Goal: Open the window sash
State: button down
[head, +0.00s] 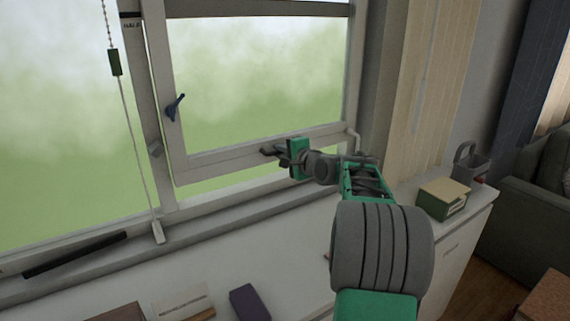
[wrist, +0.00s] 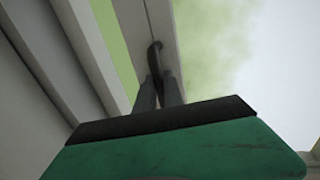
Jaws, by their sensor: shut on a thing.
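The window sash (head: 255,151) has a pale frame, and cloudy green shows through its glass. A green strip shows between its bottom rail and the fixed frame below, so it looks ajar. A blue lever (head: 175,107) is on its left stile. My gripper (head: 279,151) is at the bottom rail, right of the rail's middle. In the wrist view its two dark fingers (wrist: 160,92) are closed around a dark curved handle (wrist: 155,58) on the pale sash rail (wrist: 150,25). The gripper hides part of the handle in the head view.
A sill (head: 195,232) runs below the window, with a dark bar (head: 75,255) at left. A beaded cord (head: 130,120) hangs left of the sash. A green box (head: 442,199) and grey basket (head: 470,165) stand on the right. Books (head: 248,303) lie at front. A sofa (head: 520,195) is at right.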

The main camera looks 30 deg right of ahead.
notch_tip(320, 180, up, 12)
jog(key=p, duration=0.5)
jog(key=shift+f, duration=0.25)
jog(key=c, duration=1.5)
grip_release()
jog(key=shift+f, duration=0.15)
jog(key=shift+o, duration=0.2)
jog(key=shift+s, duration=0.1)
jog(key=b, duration=0.2)
send_near(272, 115)
jog(key=v, duration=0.3)
jog(key=shift+s, duration=0.1)
jog(key=shift+a, duration=0.15)
